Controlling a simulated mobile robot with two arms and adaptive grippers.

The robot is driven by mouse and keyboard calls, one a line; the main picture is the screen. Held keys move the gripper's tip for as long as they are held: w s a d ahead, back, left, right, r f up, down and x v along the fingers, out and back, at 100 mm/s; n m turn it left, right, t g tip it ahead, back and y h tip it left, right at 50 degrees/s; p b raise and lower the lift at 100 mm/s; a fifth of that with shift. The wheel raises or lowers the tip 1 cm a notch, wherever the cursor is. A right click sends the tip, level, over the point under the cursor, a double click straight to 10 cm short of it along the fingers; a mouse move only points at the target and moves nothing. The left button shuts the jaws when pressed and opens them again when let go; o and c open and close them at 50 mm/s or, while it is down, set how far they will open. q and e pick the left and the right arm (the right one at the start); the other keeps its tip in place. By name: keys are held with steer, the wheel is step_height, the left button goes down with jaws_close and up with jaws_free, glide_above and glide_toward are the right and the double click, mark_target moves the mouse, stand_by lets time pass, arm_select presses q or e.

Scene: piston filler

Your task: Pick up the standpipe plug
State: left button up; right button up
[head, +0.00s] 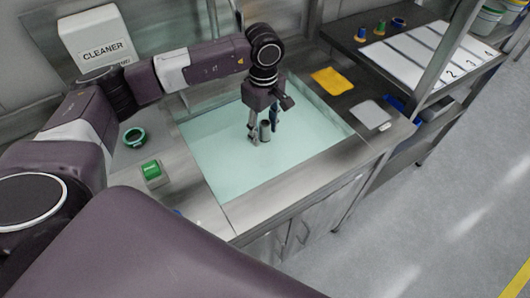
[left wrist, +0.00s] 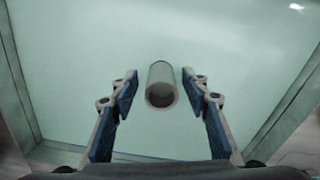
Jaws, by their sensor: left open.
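The standpipe plug is a grey, hollow tube (head: 265,130) standing upright in the pale green sink basin (head: 215,150). My left gripper (head: 262,138) points down into the basin and is open, with its fingers on either side of the tube. In the left wrist view the tube (left wrist: 161,86) lies between the two blue-padded fingertips (left wrist: 160,88), with a gap on each side, so neither finger touches it. The tube's open upper end faces the wrist camera. My right gripper is not in view.
A green ring (head: 134,137) and a green-topped block (head: 152,173) sit on the left counter. A white cleaner box (head: 97,42) stands behind. A yellow cloth (head: 333,81) and a grey pad (head: 370,114) lie right of the basin. A side shelf holds a white numbered board (head: 425,50).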

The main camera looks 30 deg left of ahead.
mark_target(265, 143)
arm_select(q)
steer(key=f, duration=0.1)
steer(key=f+p, duration=0.1)
steer(key=f, duration=0.3)
steer(key=shift+s+d+f, duration=0.15)
steer(key=shift+s+d, duration=0.05)
steer(key=shift+d, duration=0.1)
jaws_close()
